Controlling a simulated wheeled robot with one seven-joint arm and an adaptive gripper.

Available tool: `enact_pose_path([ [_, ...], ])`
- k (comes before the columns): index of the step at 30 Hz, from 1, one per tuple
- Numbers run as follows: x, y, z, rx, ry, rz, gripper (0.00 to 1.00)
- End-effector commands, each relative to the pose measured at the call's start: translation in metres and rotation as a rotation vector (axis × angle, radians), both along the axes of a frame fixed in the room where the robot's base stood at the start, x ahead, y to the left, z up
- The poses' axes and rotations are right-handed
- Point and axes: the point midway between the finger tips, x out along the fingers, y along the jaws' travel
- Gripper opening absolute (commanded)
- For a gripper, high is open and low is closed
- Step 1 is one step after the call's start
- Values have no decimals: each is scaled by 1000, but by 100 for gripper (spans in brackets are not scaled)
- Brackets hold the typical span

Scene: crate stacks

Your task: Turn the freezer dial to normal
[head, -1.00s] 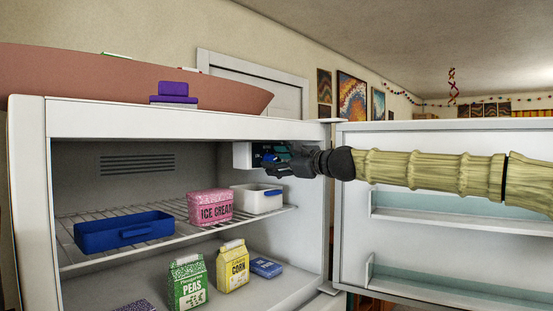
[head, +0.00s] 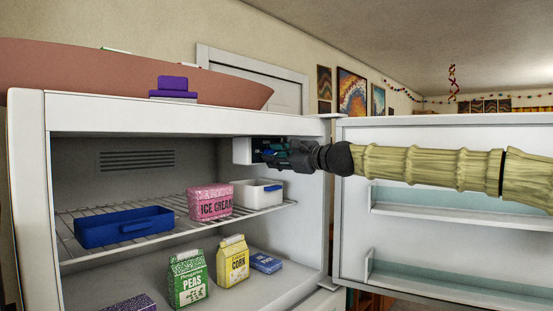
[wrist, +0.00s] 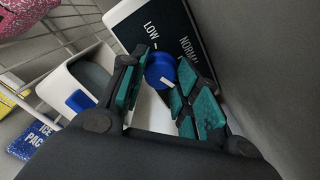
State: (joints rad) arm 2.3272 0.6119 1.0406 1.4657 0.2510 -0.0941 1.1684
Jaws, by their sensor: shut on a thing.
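The freezer dial is a blue knob (wrist: 160,70) with a white pointer mark, on a dark panel with a white edge (wrist: 128,10) at the freezer's upper right. The words LOW and NORMAL show beside the knob in the wrist view. The pointer mark is partly visible on the knob's lower side; I cannot tell which label it matches. My gripper (wrist: 165,80) is shut on the dial, with a teal-padded finger on either side. In the head view my gripper (head: 268,153) reaches in from the right and hides most of the panel.
The open freezer door (head: 440,145) stands at the right, below my arm. The wire shelf (head: 165,228) holds a blue bin (head: 122,238), ice cream (head: 209,214) and a white bin (head: 243,196). Peas (head: 187,290), corn (head: 233,272) and an ice pack (head: 265,263) stand below.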

Motion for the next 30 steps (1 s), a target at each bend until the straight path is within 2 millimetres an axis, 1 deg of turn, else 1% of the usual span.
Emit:
enact_pose_path([
  [8, 0, -1, -3, -128, -132, -3, 8],
  [30, 0, 0, -3, -616, -617, -1, 8],
])
